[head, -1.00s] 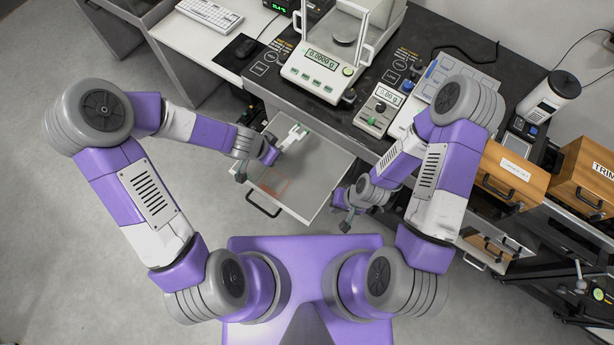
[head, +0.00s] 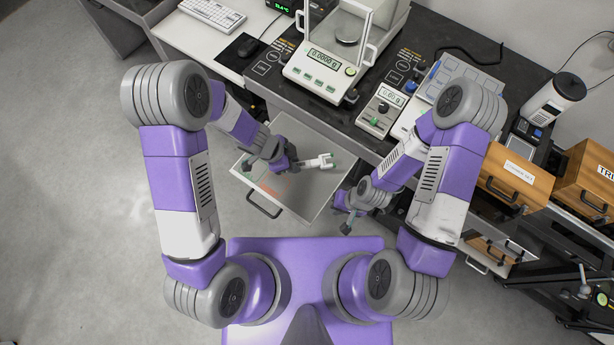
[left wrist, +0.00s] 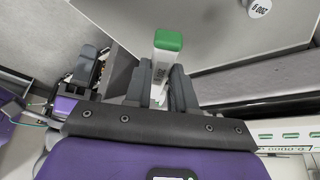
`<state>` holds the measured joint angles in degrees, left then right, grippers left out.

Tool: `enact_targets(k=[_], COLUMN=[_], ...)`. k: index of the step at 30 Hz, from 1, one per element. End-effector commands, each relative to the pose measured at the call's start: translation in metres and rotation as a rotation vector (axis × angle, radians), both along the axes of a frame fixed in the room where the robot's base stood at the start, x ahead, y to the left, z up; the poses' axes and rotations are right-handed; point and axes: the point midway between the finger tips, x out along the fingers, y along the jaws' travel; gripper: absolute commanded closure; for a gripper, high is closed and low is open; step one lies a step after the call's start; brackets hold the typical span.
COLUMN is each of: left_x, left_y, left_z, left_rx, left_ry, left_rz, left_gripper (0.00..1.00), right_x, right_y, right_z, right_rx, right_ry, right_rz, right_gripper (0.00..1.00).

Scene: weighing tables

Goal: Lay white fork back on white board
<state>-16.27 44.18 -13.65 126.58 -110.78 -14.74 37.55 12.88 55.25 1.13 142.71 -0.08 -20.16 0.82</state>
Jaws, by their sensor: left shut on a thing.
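The white fork (head: 317,162) has green on its far end and points to the right over the open drawer. My left gripper (head: 288,163) is shut on its near part. In the left wrist view the white fork (left wrist: 163,68) stands between the fingers with its green end outward. My right gripper (head: 343,216) looks open and empty, apart from the drawer's right side. A whitish panel with blue squares (head: 462,76) lies on the dark bench; I cannot tell whether it is the white board.
The open drawer (head: 312,202) has a pale floor and a reddish patch. A round weight (left wrist: 258,8) shows in the left wrist view. On the bench stand a large balance (head: 322,75) and a small balance (head: 381,112). Wooden boxes (head: 515,172) stand at the right.

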Motion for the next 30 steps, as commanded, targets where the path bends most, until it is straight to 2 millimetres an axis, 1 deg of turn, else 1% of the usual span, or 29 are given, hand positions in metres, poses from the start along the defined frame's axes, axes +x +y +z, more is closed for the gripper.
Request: enact_targets(k=[6,10,12,19,26,30], left_x=[-0.001,-0.001,-0.001,-0.001,-0.001,0.0], left_y=[0.0,0.0,0.0,0.0,0.0,0.0], left_z=[-0.036,-0.054,-0.06,-0.069,-0.099,-0.101], left_rx=[0.001,0.0,0.0,0.0,0.0,0.0], left_ry=[0.003,0.003,0.002,0.002,0.003,0.001], left_rz=[-0.009,-0.008,-0.009,-0.008,-0.007,-0.01], left_gripper=[1.0,1.0,1.0,1.0,1.0,1.0], right_x=[0.0,0.0,0.0,0.0,0.0,0.0], right_y=[0.0,0.0,0.0,0.0,0.0,0.0], right_z=[-0.028,-0.043,-0.047,-0.054,-0.076,-0.077], right_rx=[0.0,0.0,0.0,0.0,0.0,0.0], right_ry=[0.0,0.0,0.0,0.0,0.0,0.0], right_rz=[0.0,0.0,0.0,0.0,0.0,0.0], right_gripper=[1.0,1.0,1.0,1.0,1.0,1.0])
